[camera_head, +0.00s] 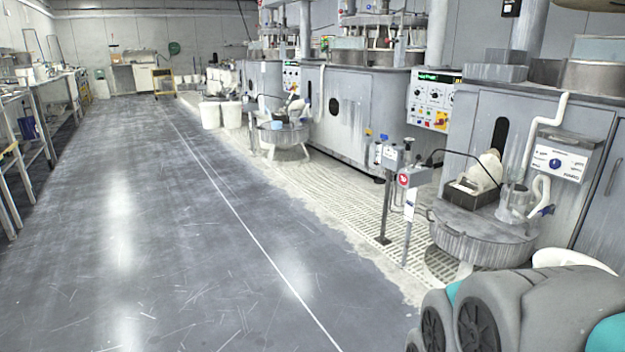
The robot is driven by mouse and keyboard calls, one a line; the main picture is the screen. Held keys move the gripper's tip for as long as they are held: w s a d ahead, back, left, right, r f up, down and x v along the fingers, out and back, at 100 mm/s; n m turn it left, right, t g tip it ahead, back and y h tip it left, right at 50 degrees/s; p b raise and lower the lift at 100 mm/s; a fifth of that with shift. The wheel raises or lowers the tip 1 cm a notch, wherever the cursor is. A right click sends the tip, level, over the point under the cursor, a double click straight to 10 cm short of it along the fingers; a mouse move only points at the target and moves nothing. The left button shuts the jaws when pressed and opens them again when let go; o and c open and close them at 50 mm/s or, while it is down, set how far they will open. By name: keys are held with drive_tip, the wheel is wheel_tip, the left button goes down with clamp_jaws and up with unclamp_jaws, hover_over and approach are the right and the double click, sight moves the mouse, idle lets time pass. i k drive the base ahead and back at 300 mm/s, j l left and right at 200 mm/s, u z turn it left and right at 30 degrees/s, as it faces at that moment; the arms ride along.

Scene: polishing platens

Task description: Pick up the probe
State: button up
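I cannot make out a probe for certain. A round grey stand (482,246) stands at the right in front of the nearest machine. On it are a dark tray (458,197) with a pale, cloth-like item (488,172) and a clear container (515,203) beside it. A white hose (541,140) hangs over this container. Grey and teal parts at the bottom right look like my arm. My gripper is not visible, so its state does not show.
Grey polishing machines (352,118) line the right side. Posts with a small grey box (392,157) stand before the nearest stand. A second round stand (283,138) and white bins (231,115) are farther back. Benches (42,90) run along the left. The grey floor (150,230) is open.

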sight(409, 142)
drive_tip(key=i+z, duration=0.1)
drive_tip(key=i, duration=0.35)
drive_tip(key=i+j+z, duration=0.1)
drive_tip(key=i, duration=0.4)
drive_tip(key=i+j, duration=0.2)
drive_tip(key=i, duration=0.25)
drive_tip(key=i+j+z, duration=0.15)
drive_tip(key=i, duration=0.3)
